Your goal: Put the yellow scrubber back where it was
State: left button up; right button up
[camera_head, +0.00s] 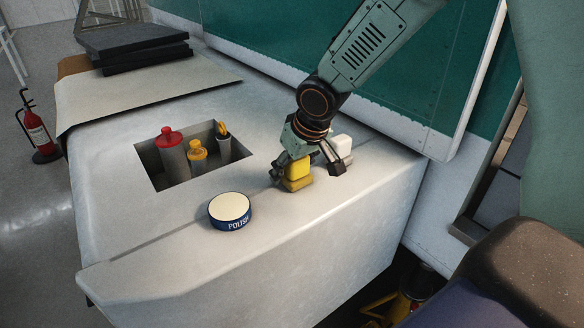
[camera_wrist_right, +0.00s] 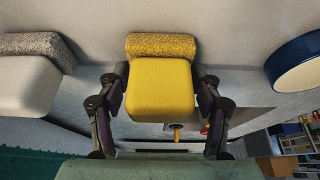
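The yellow scrubber (camera_head: 297,170) stands on the pale worktop near its front edge. In the right wrist view the scrubber (camera_wrist_right: 160,88) has a smooth yellow body and a rough, darker yellow pad at its far end. My right gripper (camera_head: 307,171) is above it with its fingers spread on either side. In the wrist view the gripper (camera_wrist_right: 160,92) shows small gaps between the fingers and the yellow body. My left gripper is in neither view.
A white scrubber (camera_head: 342,145) with a grey pad stands close beside the gripper. A round blue polish tin (camera_head: 230,211) is to the left. A recess (camera_head: 150,163) holds red- and yellow-capped bottles and a brush-like item. Dark slabs (camera_head: 135,45) lie at the back.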

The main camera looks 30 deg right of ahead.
jog(key=shift+o, duration=0.9)
jog(key=shift+s+d+r, duration=0.1)
jog(key=shift+s, duration=0.1)
jog(key=shift+w+r, duration=0.15)
jog(key=shift+r, duration=0.35)
jog(key=v, duration=1.1)
jog(key=shift+s, duration=0.3)
jog(key=shift+r, duration=0.15)
jog(key=shift+w, duration=0.15)
